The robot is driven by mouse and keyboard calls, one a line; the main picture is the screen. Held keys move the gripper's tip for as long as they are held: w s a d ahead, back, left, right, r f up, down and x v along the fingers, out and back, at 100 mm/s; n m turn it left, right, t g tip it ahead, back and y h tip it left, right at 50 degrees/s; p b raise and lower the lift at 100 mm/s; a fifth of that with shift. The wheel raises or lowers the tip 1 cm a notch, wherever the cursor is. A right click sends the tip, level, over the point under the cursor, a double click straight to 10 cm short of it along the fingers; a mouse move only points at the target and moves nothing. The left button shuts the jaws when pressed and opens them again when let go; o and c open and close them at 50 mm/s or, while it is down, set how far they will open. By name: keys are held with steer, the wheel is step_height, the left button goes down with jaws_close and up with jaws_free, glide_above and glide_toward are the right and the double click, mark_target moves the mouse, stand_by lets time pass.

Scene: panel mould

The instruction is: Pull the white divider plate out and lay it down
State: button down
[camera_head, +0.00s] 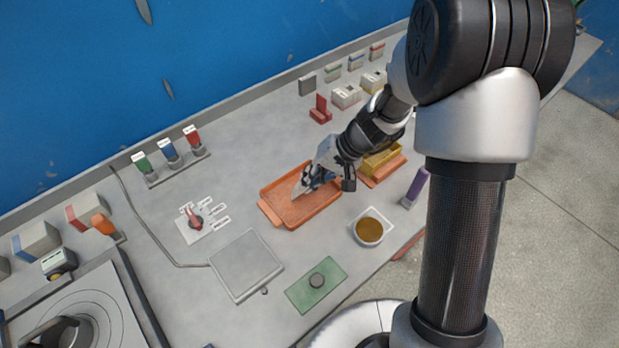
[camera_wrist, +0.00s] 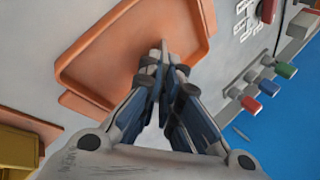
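My gripper (camera_head: 308,184) is over the orange tray (camera_head: 322,213), pointing down into it. A thin pale plate (camera_head: 297,190), which looks like the white divider plate, shows at the fingertips, just above or touching the tray floor; I cannot tell which. In the wrist view my gripper (camera_wrist: 168,76) has its fingers close together on this thin plate, seen nearly edge-on. Most of the plate is hidden by the fingers. The tray also shows in the wrist view (camera_wrist: 110,50). The yellow mould (camera_head: 382,158) stands on an orange base right of the tray, partly behind my arm.
A white dish of brown material (camera_head: 369,229) and a purple-handled tool (camera_head: 416,187) are near the front edge. A grey plate (camera_head: 246,264) and green mat (camera_head: 317,285) lie in front. A red-handled switch (camera_head: 195,219) stands left of the tray. A red bracket (camera_head: 321,110) stands behind.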

steer(key=c, duration=1.7)
jaws_free()
steer(key=shift+r, duration=0.1)
steer(key=v, duration=1.2)
steer(key=s+d+r+t+h, duration=0.1)
steer(key=s+r+h, duration=0.1)
steer(key=s, duration=0.5)
steer(key=s+d+r+n+t+h, duration=0.1)
steer(key=s+r+h, duration=0.1)
steer(key=s+r, duration=0.3)
steer(key=s+d+r+n+t+h, duration=0.1)
steer(key=s+r, duration=0.3)
steer(key=s, duration=0.6)
steer(key=shift+d+r+t+h, duration=0.15)
steer(key=shift+r+t+h, duration=0.15)
steer(key=shift+h, duration=0.4)
